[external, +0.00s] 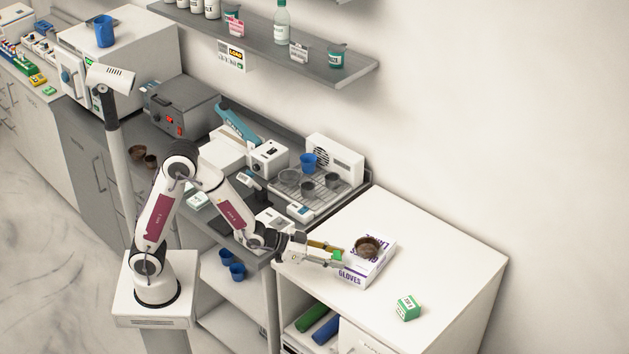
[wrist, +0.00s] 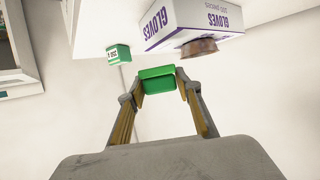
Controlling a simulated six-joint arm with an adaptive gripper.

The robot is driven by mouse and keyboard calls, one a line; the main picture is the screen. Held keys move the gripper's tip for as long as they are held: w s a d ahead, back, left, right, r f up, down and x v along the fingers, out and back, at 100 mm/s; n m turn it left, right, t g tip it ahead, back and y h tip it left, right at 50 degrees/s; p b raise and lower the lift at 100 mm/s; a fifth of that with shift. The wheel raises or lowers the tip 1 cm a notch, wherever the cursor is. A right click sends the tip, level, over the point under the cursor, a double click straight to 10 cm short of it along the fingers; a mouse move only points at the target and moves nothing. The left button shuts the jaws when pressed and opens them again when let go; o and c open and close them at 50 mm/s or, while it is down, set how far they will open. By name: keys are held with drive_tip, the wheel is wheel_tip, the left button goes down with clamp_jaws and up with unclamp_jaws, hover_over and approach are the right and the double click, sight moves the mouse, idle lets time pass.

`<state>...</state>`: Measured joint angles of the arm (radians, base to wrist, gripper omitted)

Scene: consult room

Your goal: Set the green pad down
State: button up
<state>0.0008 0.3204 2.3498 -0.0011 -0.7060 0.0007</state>
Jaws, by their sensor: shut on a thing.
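The green pad (wrist: 157,79) is a small bright green block in the wrist view, held between the fingertips of my gripper (wrist: 160,84). My gripper is shut on it. In the external view my gripper (external: 334,255) is stretched out over the left part of the white cabinet top (external: 440,255), at the left side of the gloves box (external: 362,270).
A brown bowl (external: 368,246) sits on the gloves box, close to my gripper. A small green labelled box (external: 407,307) stands on the cabinet top at the front right. The right and back of the top are clear. Equipment and cups crowd the bench (external: 318,212) at left.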

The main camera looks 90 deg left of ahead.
idle(0.5)
drive_tip(key=w+a+y, duration=0.1)
drive_tip(key=w+a, duration=0.2)
drive_tip(key=a, duration=0.1)
drive_tip(key=w+a+n+y, duration=0.1)
drive_tip(key=w+a, duration=0.2)
drive_tip(key=a, duration=0.2)
drive_tip(key=w+a+n, duration=0.1)
drive_tip(key=w+a, duration=0.2)
drive_tip(key=a, duration=0.1)
drive_tip(key=shift+w+a+r+y, duration=0.25)
drive_tip(key=shift+w+a+y, duration=0.05)
drive_tip(key=shift+w+y, duration=0.1)
drive_tip(key=w+a+n+g+y, duration=0.1)
drive_tip(key=w+a, duration=0.4)
drive_tip(key=a, duration=1.1)
drive_tip(key=shift+a+r+n+y, duration=0.15)
drive_tip(key=shift+r+n+y, duration=0.05)
drive_tip(key=shift+n+y, duration=0.55)
drive_tip(key=shift+f, duration=0.15)
hover_over(370, 223)
drive_tip(key=shift+w+f, duration=0.1)
drive_tip(key=shift+f, duration=2.9)
drive_tip(key=shift+f, duration=1.9)
drive_tip(key=shift+f, duration=0.6)
